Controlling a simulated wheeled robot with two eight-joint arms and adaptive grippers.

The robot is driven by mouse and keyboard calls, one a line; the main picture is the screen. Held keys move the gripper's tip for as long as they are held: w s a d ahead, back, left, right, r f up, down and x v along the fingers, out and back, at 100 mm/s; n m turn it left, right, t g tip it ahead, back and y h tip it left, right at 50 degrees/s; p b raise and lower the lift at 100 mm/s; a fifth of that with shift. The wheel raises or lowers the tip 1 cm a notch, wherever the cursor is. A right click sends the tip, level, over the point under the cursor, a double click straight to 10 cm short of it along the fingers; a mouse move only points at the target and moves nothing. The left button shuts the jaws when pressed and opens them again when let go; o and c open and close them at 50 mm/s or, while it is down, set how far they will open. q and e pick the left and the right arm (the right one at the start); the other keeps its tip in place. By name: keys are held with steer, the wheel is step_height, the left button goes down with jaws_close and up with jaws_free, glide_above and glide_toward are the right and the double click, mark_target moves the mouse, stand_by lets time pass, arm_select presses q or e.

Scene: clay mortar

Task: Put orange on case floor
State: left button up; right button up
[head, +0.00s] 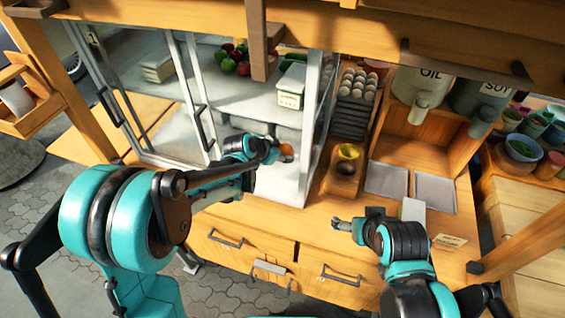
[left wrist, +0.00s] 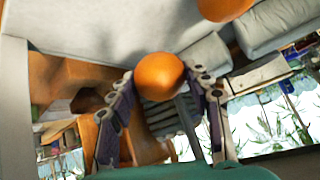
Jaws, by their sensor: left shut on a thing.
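The orange (head: 287,153) is between the fingers of my left gripper (head: 278,152), which is shut on it. In the left wrist view the orange (left wrist: 159,77) sits at the fingertips, gripped from both sides. The gripper is at the open right part of the glass-fronted case, above its pale lower floor (head: 274,186). A second orange round shape (left wrist: 225,7) is cut off at the top of the left wrist view; I cannot tell if it is a reflection. My right gripper (head: 345,225) is over the counter, apart from everything; its finger opening is unclear.
The case has an upper shelf with red and green produce (head: 234,58) and a pale box (head: 291,86). Its metal-framed doors (head: 193,90) stand left of my gripper.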

arm_select(q)
step_height(320, 180, down, 5)
steer(key=b, duration=0.2)
steer(key=shift+w+b, duration=0.15)
steer(key=shift+b, duration=0.15)
steer(key=shift+r, duration=0.1)
steer(key=o, duration=1.3)
